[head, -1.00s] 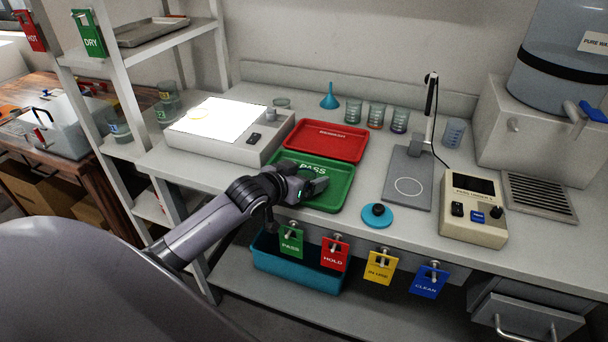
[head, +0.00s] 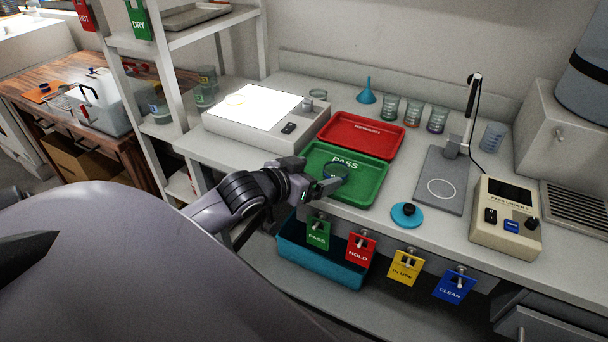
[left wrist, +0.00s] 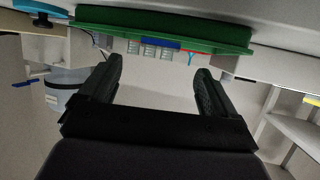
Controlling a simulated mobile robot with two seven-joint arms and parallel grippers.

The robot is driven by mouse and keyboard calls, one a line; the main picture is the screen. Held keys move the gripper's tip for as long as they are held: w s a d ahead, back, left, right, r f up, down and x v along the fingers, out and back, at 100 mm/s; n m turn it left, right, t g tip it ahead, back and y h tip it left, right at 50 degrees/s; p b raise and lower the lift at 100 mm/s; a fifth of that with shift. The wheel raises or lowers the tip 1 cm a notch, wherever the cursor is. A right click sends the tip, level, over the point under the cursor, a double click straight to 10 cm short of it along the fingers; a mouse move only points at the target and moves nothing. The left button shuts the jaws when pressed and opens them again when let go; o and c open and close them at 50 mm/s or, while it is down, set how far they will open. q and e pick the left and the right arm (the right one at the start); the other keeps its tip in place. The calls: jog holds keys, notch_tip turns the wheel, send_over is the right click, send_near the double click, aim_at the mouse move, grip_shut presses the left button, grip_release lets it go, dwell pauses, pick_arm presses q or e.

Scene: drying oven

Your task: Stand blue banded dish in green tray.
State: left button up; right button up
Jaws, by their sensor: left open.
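The green tray (head: 367,191), marked PASS, lies on the bench in front of the red tray. A clear round dish with a dark bluish rim (head: 336,169) rests in it. In the left wrist view, which is upside down, a blue band (left wrist: 160,43) shows just past the green tray's rim (left wrist: 200,35). My left gripper (head: 320,181) is at the tray's front-left side, close to the dish. In the wrist view its fingers (left wrist: 157,90) are apart with nothing between them. Whether it touches the dish, I cannot tell.
The red tray (head: 362,136) lies behind. Several beakers (head: 413,112) and a funnel (head: 366,92) stand at the back. A stand (head: 440,187) and blue round piece (head: 407,215) are right.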

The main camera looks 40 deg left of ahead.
pick_arm(q)
jog(key=s+d+f+m+g+h, duration=0.1)
jog(key=s+d+f, duration=0.6)
jog(key=s+f, duration=0.2)
jog(key=s+d+f+m+g+h, duration=0.1)
jog(key=s+d+f+g, duration=0.1)
jog(key=s+d+f, duration=0.5)
notch_tip(320, 180, down, 4)
jog(key=shift+s+d+r, duration=0.2)
jog(key=shift+s+d, duration=0.05)
jog(key=shift+s, duration=0.8)
